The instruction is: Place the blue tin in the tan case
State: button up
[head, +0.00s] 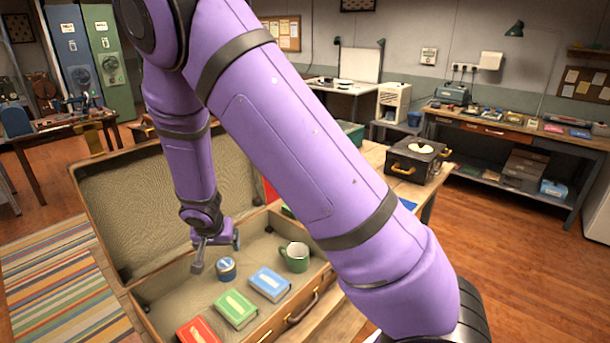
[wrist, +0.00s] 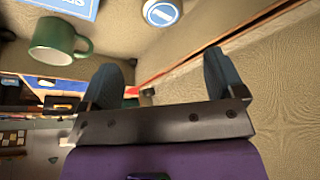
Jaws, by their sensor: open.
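The blue tin (head: 226,268) stands on the floor of the open tan case (head: 160,302), among books and a mug. Its white-and-blue top also shows in the wrist view (wrist: 161,12), at the upper edge and partly cut off. My gripper (head: 217,257) is inside the case area, just above and beside the tin. In the wrist view its two fingers (wrist: 165,75) are spread apart with nothing between them. The tin lies beyond the fingertips and looks apart from them. The case's lid stands raised at the back.
A green mug (head: 295,257) stands right of the tin. Blue (head: 269,284), green (head: 235,309) and red (head: 198,331) books lie along the case's front. A black box (head: 416,160) stands on the table to the right. The raised lid (head: 135,205) bounds the back.

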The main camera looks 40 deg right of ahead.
jog(key=s+d+r+n, duration=0.15)
jog(key=s+r, duration=0.25)
jog(key=r, duration=0.4)
jog(key=s+d+r+y, duration=0.1)
jog(key=s+d+r, duration=0.25)
jog(key=r, duration=0.45)
jog(key=s+d+r+n, duration=0.1)
jog(key=s+d+r, duration=0.1)
jog(key=s+r, duration=0.35)
jog(key=s+r+n, duration=0.2)
jog(key=s+r, duration=0.4)
jog(key=s, duration=0.3)
jog(key=s+d+r+n+t+y, duration=0.1)
jog(key=s+r+n, duration=0.1)
jog(key=s+r, duration=0.4)
jog(key=s, duration=0.4)
jog(key=shift+d+t, duration=0.3)
jog(key=shift+w, duration=0.1)
